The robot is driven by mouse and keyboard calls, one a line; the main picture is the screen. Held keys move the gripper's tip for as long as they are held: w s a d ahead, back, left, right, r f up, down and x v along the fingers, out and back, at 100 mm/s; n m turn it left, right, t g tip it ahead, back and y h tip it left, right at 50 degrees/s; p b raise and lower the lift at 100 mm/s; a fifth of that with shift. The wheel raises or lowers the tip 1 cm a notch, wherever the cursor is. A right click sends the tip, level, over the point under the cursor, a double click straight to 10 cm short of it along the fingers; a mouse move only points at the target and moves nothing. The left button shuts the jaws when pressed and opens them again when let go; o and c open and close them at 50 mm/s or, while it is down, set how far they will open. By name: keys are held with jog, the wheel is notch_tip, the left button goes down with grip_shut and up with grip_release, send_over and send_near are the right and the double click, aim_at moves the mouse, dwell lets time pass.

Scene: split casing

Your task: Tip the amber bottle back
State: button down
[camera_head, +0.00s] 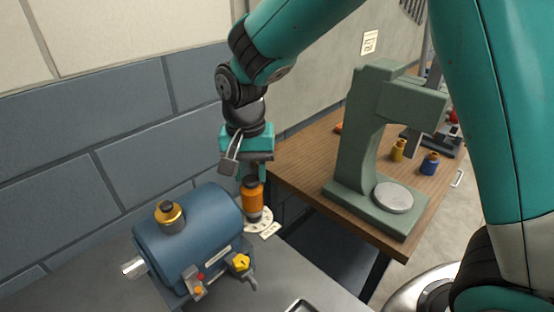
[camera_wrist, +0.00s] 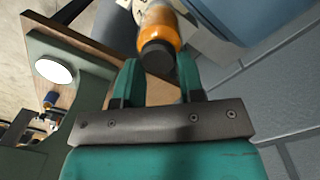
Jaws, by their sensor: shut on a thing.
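The amber bottle (camera_head: 252,200) is orange with a dark cap, and in the head view it looks close to upright just right of the blue motor-like casing. My gripper (camera_head: 250,172) is above it, pointing down, with its fingers at the bottle's upper part. In the wrist view the bottle (camera_wrist: 158,32) shows between the two teal fingers of my gripper (camera_wrist: 160,80), its dark cap toward me. My gripper is shut on the bottle. Below the bottle is a pale round disc (camera_head: 259,221) with marks; whether the bottle touches it I cannot tell.
The blue cylindrical casing (camera_head: 190,237) with a brass cap stands close on the left. A green press (camera_head: 365,150) stands on the wooden table (camera_head: 305,160) to the right, with small yellow (camera_head: 398,150) and blue (camera_head: 430,163) spools. A grey block wall (camera_head: 60,150) is behind.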

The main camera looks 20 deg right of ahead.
jog(key=shift+s+a, duration=0.2)
jog(key=shift+a, duration=0.05)
